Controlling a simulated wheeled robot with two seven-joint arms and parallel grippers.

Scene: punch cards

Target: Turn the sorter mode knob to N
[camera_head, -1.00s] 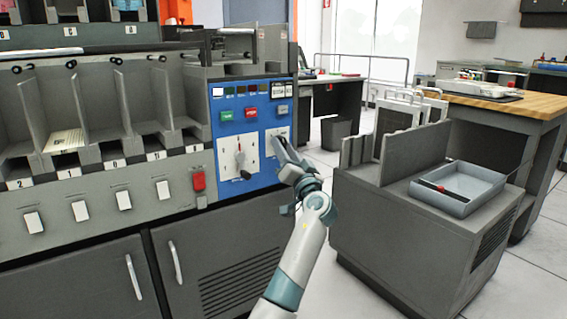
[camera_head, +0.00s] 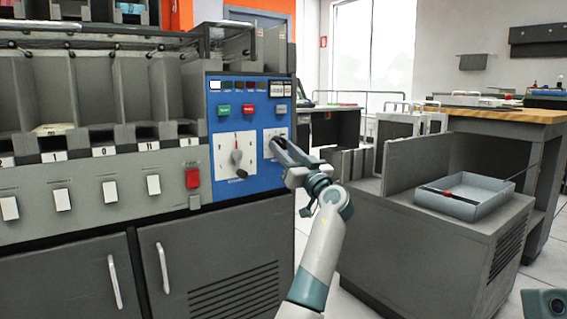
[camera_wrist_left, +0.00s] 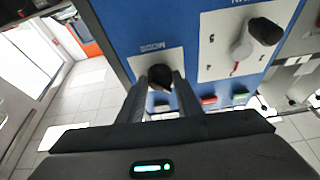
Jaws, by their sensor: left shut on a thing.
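The sorter's blue control panel (camera_head: 264,182) is left of centre in the head view. My left gripper (camera_head: 277,146) reaches the smaller white dial plate (camera_head: 269,133) at the panel's right side. In the left wrist view, the fingers (camera_wrist_left: 160,92) are closed around the dark mode knob (camera_wrist_left: 160,74), under an upside-down "MODE" label (camera_wrist_left: 152,48). The fingers hide much of the knob, and I cannot read its setting. My right gripper is not in view.
A larger dial with its own knob (camera_head: 237,157) sits just left of the mode dial; it also shows in the left wrist view (camera_wrist_left: 258,38). A red switch (camera_head: 193,178) is further left. A grey cabinet with a tray (camera_head: 470,205) stands to the right.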

